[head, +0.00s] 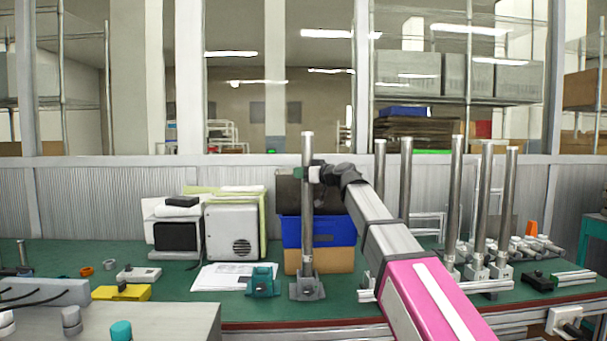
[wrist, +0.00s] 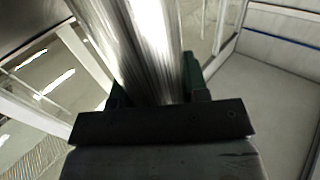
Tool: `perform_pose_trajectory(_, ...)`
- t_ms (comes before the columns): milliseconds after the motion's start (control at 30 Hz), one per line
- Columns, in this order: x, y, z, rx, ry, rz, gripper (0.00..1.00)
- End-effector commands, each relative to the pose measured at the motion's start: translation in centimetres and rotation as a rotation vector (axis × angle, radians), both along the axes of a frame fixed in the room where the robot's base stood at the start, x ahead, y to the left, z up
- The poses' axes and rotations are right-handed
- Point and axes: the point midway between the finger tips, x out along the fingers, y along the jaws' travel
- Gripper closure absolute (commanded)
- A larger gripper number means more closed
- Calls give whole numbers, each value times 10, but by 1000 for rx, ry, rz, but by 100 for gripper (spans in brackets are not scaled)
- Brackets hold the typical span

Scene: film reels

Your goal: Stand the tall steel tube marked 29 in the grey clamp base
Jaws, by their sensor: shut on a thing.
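The tall steel tube (head: 307,215) is upright near the middle of the table. My gripper (head: 305,173) is shut on its upper part, coming from the right. In the wrist view the shiny tube (wrist: 145,45) fills the space between the green fingers (wrist: 155,92). The grey clamp base (head: 307,291) stands on the table directly under the tube. The tube's lower end meets the base's socket; how deep it sits I cannot tell. The number on the tube is not readable.
A green clamp base (head: 262,283) stands just left of the grey one. A blue bin (head: 291,233) on a cardboard box is behind. Several other upright steel tubes (head: 456,200) stand to the right. A white speaker-like box (head: 232,232) and papers (head: 225,278) are left.

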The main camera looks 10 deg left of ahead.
Motion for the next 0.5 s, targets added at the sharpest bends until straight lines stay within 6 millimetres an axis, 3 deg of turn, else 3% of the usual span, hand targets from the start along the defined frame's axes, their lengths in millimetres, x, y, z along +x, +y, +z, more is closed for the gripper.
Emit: perform_pose_trajectory(500, 0, 0, -6, 1, 0, 0, 100)
